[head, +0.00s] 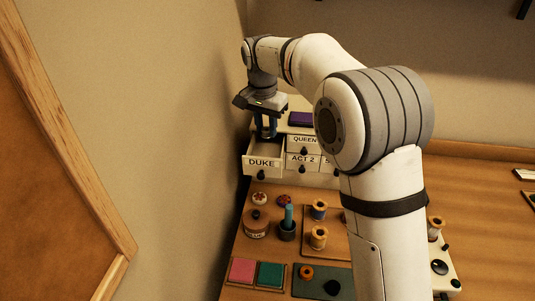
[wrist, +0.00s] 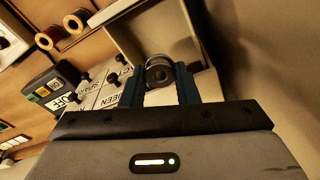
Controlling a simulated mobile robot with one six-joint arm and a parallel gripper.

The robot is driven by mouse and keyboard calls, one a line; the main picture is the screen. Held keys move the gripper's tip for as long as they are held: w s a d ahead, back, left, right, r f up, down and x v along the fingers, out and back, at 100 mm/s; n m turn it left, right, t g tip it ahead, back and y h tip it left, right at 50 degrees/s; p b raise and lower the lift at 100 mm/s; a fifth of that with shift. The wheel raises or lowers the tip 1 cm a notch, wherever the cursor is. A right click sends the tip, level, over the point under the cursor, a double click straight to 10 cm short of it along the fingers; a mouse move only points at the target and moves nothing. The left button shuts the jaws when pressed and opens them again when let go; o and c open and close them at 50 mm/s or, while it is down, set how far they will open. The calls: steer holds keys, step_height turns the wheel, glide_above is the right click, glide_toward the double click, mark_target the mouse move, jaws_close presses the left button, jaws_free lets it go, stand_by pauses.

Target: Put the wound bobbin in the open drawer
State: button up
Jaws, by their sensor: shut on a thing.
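My gripper (head: 267,136) points down over the open drawer labelled DUKE (head: 262,162), at the left end of the small drawer cabinet. In the wrist view my gripper's blue fingers (wrist: 159,85) are shut on the wound bobbin (wrist: 158,72), a small dark round spool with a pale rim and a hole in its middle. The open drawer (wrist: 118,38) shows behind the bobbin in the wrist view. In the head view the fingers mostly hide the bobbin, and I cannot tell how far it is above the drawer floor.
Shut drawers labelled QUEEN (head: 304,139) and ACT 2 (head: 302,158) stand right of the open one. A purple pad (head: 301,119) lies on the cabinet top. Thread spools (head: 319,237), a round brown tin (head: 256,223) and pincushions stand in front. The wall is close on the left.

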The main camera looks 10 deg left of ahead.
mark_target(267, 132)
steer(key=shift+s+a+f+p, duration=0.1)
steer(key=shift+f+p, duration=0.25)
steer(key=shift+f, duration=3.7)
steer(key=o, duration=0.8)
steer(key=shift+c, duration=0.2)
steer(key=r, duration=0.4)
steer(key=s+r, duration=0.1)
steer(key=r, duration=0.7)
steer(key=shift+s+a+b, duration=0.15)
steer(key=shift+a+b, duration=0.1)
steer(key=shift+b, duration=0.1)
steer(key=shift+d+r, duration=0.2)
steer(key=shift+d, duration=0.2)
steer(key=s+d+f+n+t, duration=0.1)
steer(key=s+d, duration=0.8)
steer(key=d, duration=0.3)
steer(key=s+d+n, duration=0.2)
steer(key=s+d, duration=0.7)
steer(key=d, duration=0.2)
steer(key=s+d+f, duration=0.6)
steer(key=s, duration=0.3)
steer(key=shift+s+n+t, duration=0.4)
